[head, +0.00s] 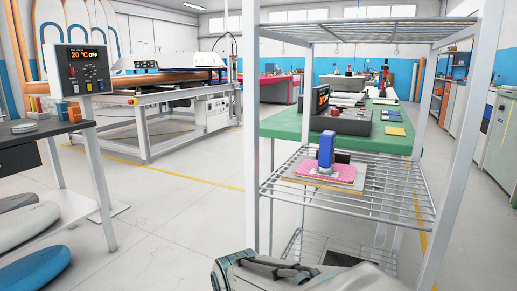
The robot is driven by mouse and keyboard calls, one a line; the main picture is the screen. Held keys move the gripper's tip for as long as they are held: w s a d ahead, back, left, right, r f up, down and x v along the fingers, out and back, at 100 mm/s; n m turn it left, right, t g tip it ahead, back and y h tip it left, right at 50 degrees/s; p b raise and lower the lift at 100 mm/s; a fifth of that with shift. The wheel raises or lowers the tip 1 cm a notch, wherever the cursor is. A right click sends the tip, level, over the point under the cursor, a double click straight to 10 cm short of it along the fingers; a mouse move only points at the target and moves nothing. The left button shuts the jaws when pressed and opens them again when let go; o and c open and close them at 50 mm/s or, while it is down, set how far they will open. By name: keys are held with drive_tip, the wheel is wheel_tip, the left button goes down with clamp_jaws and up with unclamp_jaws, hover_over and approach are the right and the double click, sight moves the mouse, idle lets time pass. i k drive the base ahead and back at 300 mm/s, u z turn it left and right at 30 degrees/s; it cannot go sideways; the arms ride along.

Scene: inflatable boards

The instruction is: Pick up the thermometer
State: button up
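No thermometer can be told for certain. A blue upright object (326,147) with a pale base stands on a pink sheet (345,176) on the middle wire shelf of a white rack; it is too small to tell if this is the thermometer. Grey and dark links of my arm show at the bottom centre, in front of the rack's lower part. My gripper's fingers cannot be made out.
The white wire rack (253,130) has posts on both sides and a top shelf. Behind it is a green-topped bench (275,124) with devices. At left are a control panel reading 20 °C OFF (81,70) and a dark table (40,131). Clear floor lies between.

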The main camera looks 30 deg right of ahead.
sight(327, 138)
drive_tip(key=u, duration=1.1)
drive_tip(key=k, duration=1.35)
drive_tip(key=z, duration=1.35)
